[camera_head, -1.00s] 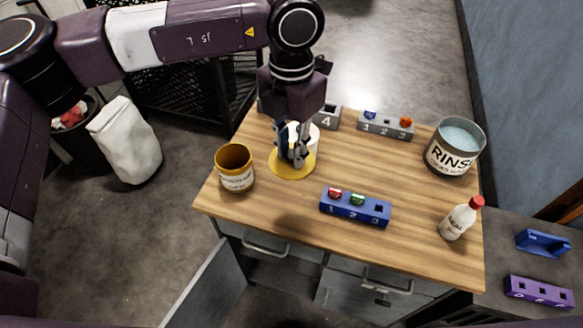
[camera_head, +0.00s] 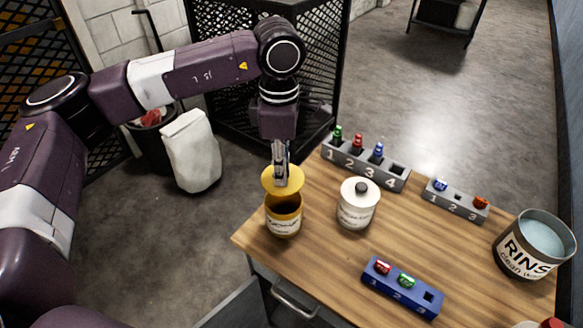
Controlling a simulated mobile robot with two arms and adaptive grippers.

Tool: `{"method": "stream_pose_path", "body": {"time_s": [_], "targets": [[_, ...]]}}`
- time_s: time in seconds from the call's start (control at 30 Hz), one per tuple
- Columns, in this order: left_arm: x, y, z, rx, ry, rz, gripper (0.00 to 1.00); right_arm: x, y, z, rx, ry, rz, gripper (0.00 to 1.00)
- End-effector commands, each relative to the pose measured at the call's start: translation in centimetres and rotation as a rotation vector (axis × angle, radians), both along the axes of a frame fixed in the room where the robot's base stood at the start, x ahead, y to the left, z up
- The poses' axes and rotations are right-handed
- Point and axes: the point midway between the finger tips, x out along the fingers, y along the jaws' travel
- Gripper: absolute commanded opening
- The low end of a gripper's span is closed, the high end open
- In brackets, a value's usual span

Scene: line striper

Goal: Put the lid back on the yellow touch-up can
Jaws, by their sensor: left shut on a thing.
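The yellow touch-up can (camera_head: 284,226) stands upright near the table's left corner, its dark mouth open and partly in view. My left gripper (camera_head: 281,178) points down and is shut on the yellow lid (camera_head: 271,183), a round disc. The lid is held over the can's far side, and the front of the mouth shows below it. The lid looks raised off the rim; the exact gap is hard to tell. My right gripper is not in view.
A white can (camera_head: 356,214) with its own lid stands just right of the yellow can. Grey numbered racks (camera_head: 365,170) (camera_head: 456,204) line the back edge. A blue rack (camera_head: 403,290) and a grey rinse can (camera_head: 519,258) are farther right. The middle of the wooden table (camera_head: 425,235) is clear.

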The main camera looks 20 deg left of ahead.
Motion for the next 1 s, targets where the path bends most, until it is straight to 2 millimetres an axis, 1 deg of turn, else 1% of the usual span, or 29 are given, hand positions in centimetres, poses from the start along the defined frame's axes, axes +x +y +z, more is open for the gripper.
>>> {"method": "stream_pose_path", "body": {"time_s": [0.13, 0.43, 0.5, 0.6, 0.77, 1.0], "targets": [[0.0, 0.0, -1.0, 0.001, 0.001, 0.002, 0.0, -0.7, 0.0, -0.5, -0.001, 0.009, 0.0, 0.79], [-0.1, 0.0, -3.9, 0.001, 0.002, 0.004, 0.0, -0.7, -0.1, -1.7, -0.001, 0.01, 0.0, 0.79], [0.0, 0.0, -4.8, 0.0, 0.001, 0.003, 0.0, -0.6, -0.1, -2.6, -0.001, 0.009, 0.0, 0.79], [0.0, 0.0, -5.6, 0.0, 0.001, 0.003, 0.0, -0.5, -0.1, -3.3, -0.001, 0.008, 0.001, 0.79], [0.0, 0.0, -6.1, 0.0, 0.0, 0.003, 0.0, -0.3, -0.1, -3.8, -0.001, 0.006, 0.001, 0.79], [0.0, -0.1, -6.1, 0.0, 0.0, 0.003, 0.0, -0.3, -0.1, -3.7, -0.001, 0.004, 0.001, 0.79]]}}
